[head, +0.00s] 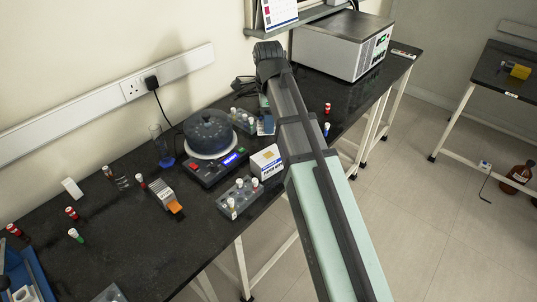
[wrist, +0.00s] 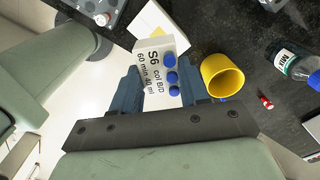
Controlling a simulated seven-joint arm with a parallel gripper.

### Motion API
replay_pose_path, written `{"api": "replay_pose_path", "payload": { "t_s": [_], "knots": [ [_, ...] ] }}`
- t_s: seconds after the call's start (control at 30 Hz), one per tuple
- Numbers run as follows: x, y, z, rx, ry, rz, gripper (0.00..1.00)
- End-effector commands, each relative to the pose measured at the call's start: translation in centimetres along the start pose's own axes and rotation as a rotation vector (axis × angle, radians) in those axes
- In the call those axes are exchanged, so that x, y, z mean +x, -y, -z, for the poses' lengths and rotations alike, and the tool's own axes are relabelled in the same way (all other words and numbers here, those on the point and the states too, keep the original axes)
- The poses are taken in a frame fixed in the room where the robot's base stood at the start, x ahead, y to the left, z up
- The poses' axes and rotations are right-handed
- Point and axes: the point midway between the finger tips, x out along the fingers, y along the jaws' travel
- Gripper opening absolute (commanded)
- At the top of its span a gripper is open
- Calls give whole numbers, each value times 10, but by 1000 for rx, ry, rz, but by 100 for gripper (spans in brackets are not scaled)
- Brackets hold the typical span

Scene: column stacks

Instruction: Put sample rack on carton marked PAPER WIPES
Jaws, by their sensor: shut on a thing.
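My gripper (wrist: 160,84) shows in the wrist view with its blue fingers closed on both sides of a white block, which I take to be the sample rack (wrist: 147,58). Its face reads "S6 col B/D 60 min 40 ml", and several blue round caps run along its right side. My arm hides the gripper and rack in the head view. The carton marked PAPER WIPES (head: 266,162) stands on the bench by its front edge, white and yellow with blue print. In the wrist view the carton (wrist: 165,24) lies just beyond the held rack; whether they touch cannot be told.
A grey rack with white-capped tubes (head: 240,197) stands close left of the carton. A hotplate (head: 216,165) is behind it. A yellow cup (wrist: 222,75) and a bottle (wrist: 293,64) stand right of the held rack. Another rack (head: 243,120) is farther back.

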Motion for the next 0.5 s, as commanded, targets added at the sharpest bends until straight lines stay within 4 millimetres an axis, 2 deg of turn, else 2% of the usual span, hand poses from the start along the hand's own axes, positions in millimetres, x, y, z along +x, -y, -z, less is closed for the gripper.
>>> {"api": "replay_pose_path", "payload": {
  "t_s": [0.17,0.5],
  "knots": [
    [8,-1,5,8,0,-1,13],
    [55,-1,5,7,0,-1,13]
  ]
}}
